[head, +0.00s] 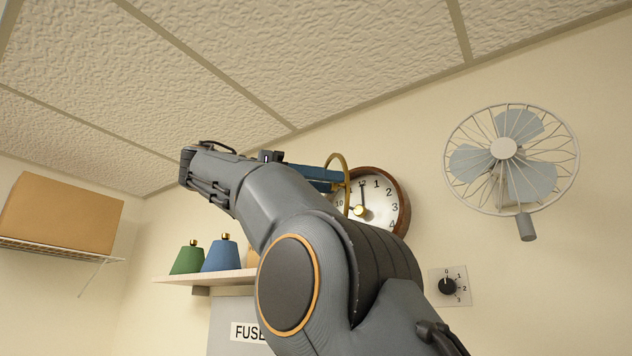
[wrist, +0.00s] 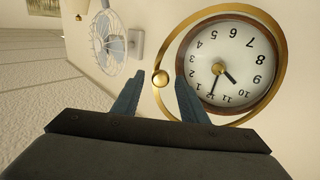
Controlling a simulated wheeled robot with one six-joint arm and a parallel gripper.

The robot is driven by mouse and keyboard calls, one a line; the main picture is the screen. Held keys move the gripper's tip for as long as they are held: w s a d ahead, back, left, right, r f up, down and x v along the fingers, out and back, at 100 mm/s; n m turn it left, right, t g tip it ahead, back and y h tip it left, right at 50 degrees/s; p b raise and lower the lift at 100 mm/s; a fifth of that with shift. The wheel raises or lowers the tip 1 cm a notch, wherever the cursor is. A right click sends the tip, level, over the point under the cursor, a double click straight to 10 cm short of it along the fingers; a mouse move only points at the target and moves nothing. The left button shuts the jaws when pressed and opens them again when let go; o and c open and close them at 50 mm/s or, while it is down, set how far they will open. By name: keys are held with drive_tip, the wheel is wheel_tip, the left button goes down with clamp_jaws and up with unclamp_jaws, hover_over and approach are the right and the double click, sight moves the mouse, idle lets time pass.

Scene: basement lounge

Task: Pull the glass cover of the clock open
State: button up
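The round wall clock (head: 403,205) has a brown rim and white face, partly hidden by my arm in the head view. It shows upside down in the wrist view (wrist: 283,75). Its glass cover has a brass ring (head: 347,172), which in the head view stands out from the face at an angle. In the wrist view the ring (wrist: 262,14) appears larger than the clock and offset from it. A brass knob (wrist: 160,78) is on the ring's left edge there. My gripper (wrist: 160,72) is open, its blue fingers on either side of the knob with visible gaps.
A caged wall fan (head: 510,160) is right of the clock, with a rotary dial (head: 448,287) below. A shelf (head: 215,276) with green and blue shades is at left, above a fuse box (head: 225,315). A cardboard box (head: 60,213) sits on a rack at far left.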

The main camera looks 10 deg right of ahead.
drive_tip(key=shift+a+f+b, duration=0.15)
drive_tip(key=shift+a+b, duration=0.6)
drive_tip(key=shift+a, duration=0.65)
drive_tip(key=shift+s+a+p, duration=0.15)
drive_tip(key=shift+a+p, duration=0.8)
drive_tip(key=shift+a, duration=0.35)
drive_tip(key=shift+s+a+p, duration=0.15)
drive_tip(key=shift+a+p, duration=0.8)
drive_tip(key=shift+a, duration=0.3)
